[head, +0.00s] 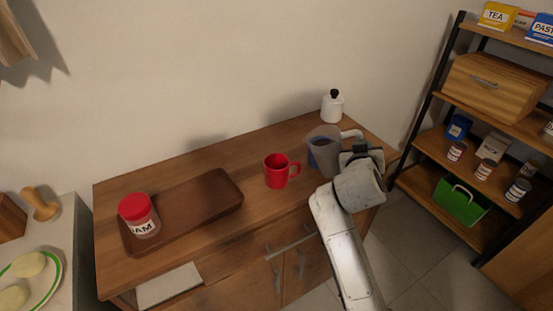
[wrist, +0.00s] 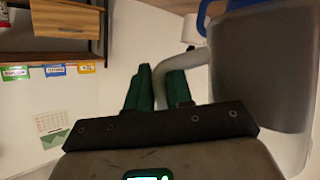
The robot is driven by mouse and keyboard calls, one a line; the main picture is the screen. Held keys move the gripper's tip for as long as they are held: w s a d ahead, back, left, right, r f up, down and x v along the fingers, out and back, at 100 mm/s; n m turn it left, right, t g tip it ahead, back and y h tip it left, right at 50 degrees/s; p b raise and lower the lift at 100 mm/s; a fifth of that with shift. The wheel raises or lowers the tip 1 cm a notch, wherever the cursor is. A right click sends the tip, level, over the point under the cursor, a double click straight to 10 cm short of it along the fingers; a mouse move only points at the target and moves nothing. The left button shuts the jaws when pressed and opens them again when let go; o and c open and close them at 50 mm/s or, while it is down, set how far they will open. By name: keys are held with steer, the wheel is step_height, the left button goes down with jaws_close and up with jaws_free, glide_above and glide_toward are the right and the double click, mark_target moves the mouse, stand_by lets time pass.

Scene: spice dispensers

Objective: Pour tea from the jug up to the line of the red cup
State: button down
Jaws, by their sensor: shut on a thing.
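The jug (head: 320,160) is a grey, see-through vessel with a dark content and a bluish patch. It stands or hovers just above the wooden cabinet top; I cannot tell which. My gripper (head: 352,146) is at its right side, shut on its pale handle. In the wrist view the handle (wrist: 163,72) passes between my green fingers (wrist: 155,88), and the jug body (wrist: 262,70) fills the right side. The red cup (head: 276,174) stands upright left of the jug, apart from it, its handle to the right. Its line and fill level are not discernible.
A brown tray (head: 227,185) with a red-lidded jam jar (head: 139,215) lies on the left of the cabinet top (head: 255,210). A white pot with a black knob (head: 332,107) stands behind the jug. A shelf rack (head: 480,165) is at the right.

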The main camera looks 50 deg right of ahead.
steer(key=shift+w+a+r+n+h+p, duration=0.15)
steer(key=shift+r+n+p, duration=0.1)
steer(key=shift+r, duration=0.25)
steer(key=shift+w+a+r+n+h+p, duration=0.1)
steer(key=shift+w+a+r+n+p, duration=0.1)
steer(key=shift+r, duration=0.35)
steer(key=shift+w+a+r+n+h+p, duration=0.15)
steer(key=shift+r+n+p, duration=0.1)
steer(key=shift+r, duration=0.25)
steer(key=shift+r, duration=0.1)
steer(key=shift+w+a+r+n+h, duration=0.2)
steer(key=shift+w+a+n+h, duration=0.2)
steer(key=shift+w+a+n, duration=0.25)
steer(key=shift+w+a+r+n+g+h, duration=0.2)
steer(key=shift+w+a+r+n+h, duration=0.2)
steer(key=shift+n, duration=0.3)
steer(key=shift+w+a+r+n+g+h, duration=0.25)
steer(key=shift+w+r+n+h, duration=0.15)
steer(key=shift+n, duration=0.25)
stand_by(3.3)
